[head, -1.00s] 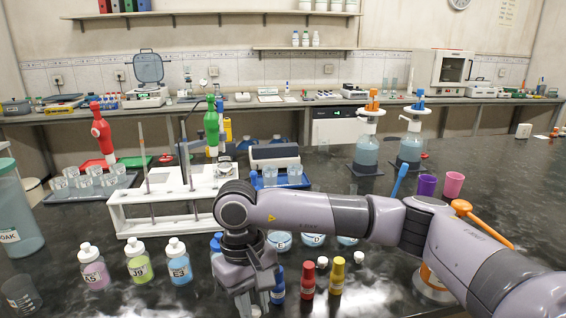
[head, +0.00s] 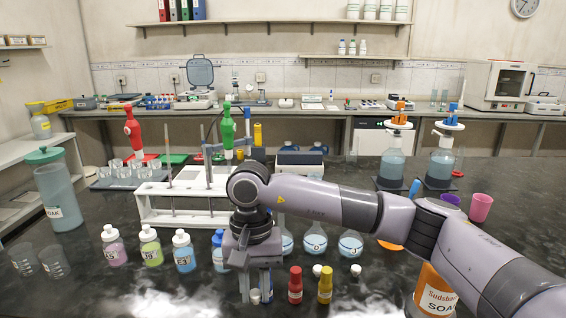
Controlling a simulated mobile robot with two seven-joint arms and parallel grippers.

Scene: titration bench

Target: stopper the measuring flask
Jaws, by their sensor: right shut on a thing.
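Several round flasks with pale blue liquid stand in a row behind my right forearm, among them a middle one (head: 314,244) and a right one (head: 351,244). The forearm hides their necks, so I cannot tell whether any is stoppered. My right gripper (head: 254,290) points down in front of and left of these flasks. It is shut on a small white stopper (head: 255,297), seen low between its fingers. Two more small white stoppers, one left (head: 317,270) and one right (head: 356,270), lie on the bench in front of the flasks. My left gripper is not in view.
A red bottle (head: 295,285) and a yellow bottle (head: 325,285) stand just right of the gripper. Bottles with white caps, including a light blue one (head: 184,252), stand to its left. A white rack (head: 180,218) is behind.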

